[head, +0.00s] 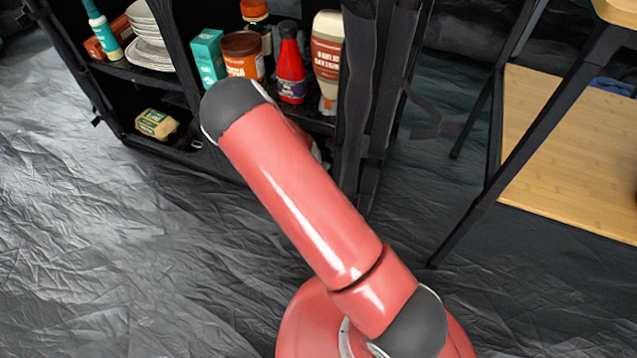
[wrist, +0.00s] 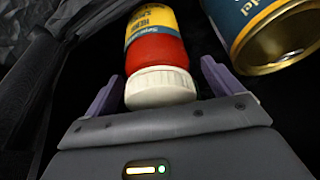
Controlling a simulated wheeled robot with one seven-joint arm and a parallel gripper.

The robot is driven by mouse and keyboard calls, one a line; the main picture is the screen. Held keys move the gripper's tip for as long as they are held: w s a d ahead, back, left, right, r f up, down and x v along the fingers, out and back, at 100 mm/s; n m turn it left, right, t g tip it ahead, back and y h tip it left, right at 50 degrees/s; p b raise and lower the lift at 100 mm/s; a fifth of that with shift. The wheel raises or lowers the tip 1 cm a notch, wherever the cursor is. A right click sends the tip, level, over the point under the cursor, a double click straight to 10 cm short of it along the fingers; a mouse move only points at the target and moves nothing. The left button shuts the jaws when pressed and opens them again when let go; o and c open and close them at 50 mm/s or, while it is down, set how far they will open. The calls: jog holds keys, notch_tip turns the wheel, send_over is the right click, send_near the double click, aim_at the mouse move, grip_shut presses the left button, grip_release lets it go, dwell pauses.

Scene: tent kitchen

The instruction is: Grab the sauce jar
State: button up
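A jar with red contents, a yellow and blue label and a white lid (wrist: 158,60) lies between my gripper's fingers in the wrist view, lid toward the palm. I take it to be the sauce jar. My gripper (wrist: 163,72) is open, its two purple fingers on either side of the lid. A narrow gap shows at the right finger; contact at the left cannot be told. In the head view my arm reaches into the black shelf unit and hides my gripper and this jar.
A can (wrist: 262,38) with a gold rim is close to the right finger. On the upper shelf stand a brown jar (head: 242,58), a red bottle (head: 291,70), a tan bottle (head: 327,60) and a teal box (head: 208,58). A yellow package (head: 156,123) lies lower left.

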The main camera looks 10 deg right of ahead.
jog(key=c, duration=1.5)
jog(key=shift+r, duration=0.1)
